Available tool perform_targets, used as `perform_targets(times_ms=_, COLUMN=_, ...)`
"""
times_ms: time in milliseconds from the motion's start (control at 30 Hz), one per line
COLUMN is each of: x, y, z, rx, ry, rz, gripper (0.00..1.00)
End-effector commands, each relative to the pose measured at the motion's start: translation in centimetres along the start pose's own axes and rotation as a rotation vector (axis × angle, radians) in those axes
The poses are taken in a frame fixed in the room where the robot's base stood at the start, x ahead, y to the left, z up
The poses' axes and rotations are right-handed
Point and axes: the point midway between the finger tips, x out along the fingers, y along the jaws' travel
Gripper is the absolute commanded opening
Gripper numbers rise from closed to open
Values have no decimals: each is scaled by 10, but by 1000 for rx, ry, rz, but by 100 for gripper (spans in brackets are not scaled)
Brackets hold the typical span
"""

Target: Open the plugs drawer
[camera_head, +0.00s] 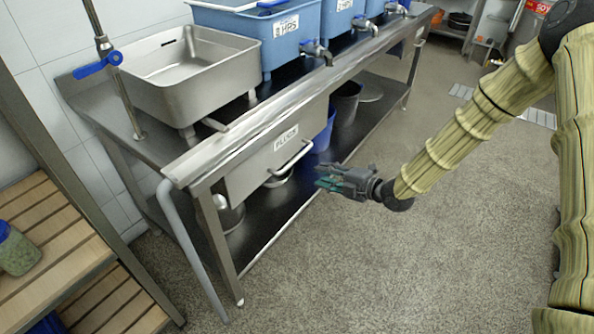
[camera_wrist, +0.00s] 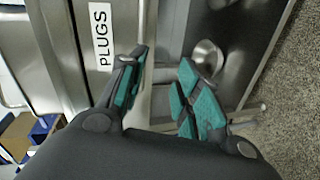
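The plugs drawer (camera_head: 250,166) is a steel drawer under the front edge of the steel table, with a white label and a bar handle (camera_head: 291,158). Its front looks shut, in line with the table front. In the wrist view the drawer front (camera_wrist: 80,20) carries the label PLUGS (camera_wrist: 100,35) at upper left. My gripper (camera_head: 322,178) is open and empty, in front of the handle and slightly right of it, apart from it in the head view. In the wrist view its two teal-padded fingers (camera_wrist: 163,88) stand apart. Any contact with the handle cannot be told there.
The steel table holds a steel basin (camera_head: 185,75) and blue tubs (camera_head: 265,35) with taps. Its lower shelf (camera_head: 255,215) bears metal pots and buckets. A slatted wooden rack (camera_head: 50,220) stands at left. The floor (camera_head: 400,270) before the table is clear.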

Motion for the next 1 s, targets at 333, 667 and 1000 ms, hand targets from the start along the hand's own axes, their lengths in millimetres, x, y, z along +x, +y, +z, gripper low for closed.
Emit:
perform_targets(times_ms=333, x=16, y=26, z=8, rx=-202, ry=42, rz=73, gripper=33)
perform_targets(times_ms=667, x=66, y=29, z=6, rx=-198, ry=42, rz=72, gripper=33)
perform_targets(times_ms=1000, x=107, y=32, z=4, rx=-197, ry=41, rz=72, gripper=33)
